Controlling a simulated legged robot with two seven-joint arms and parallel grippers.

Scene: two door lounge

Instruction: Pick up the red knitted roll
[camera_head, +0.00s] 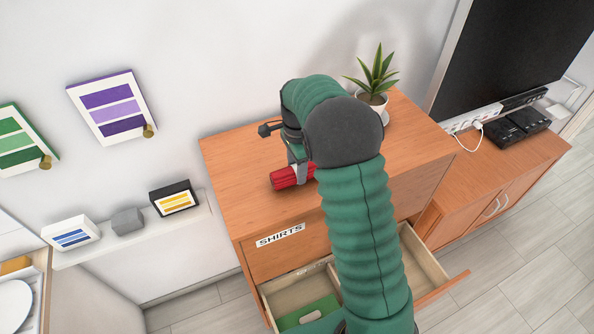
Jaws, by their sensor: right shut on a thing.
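The red knitted roll (284,179) lies at the top of the wooden dresser (232,163), near its front edge. My right gripper (299,172) reaches down from above and is shut on the roll's right part. My green right arm covers the middle of the dresser and hides part of the roll and most of the gripper's fingers. I cannot tell whether the roll still touches the dresser top. My left gripper is not in view.
A potted plant (374,86) stands at the dresser's back right. An open drawer (283,293) below the SHIRTS label (280,235) holds a green item (308,313). A wall shelf (140,232) with small boxes is at left. A TV cabinet (495,165) is at right.

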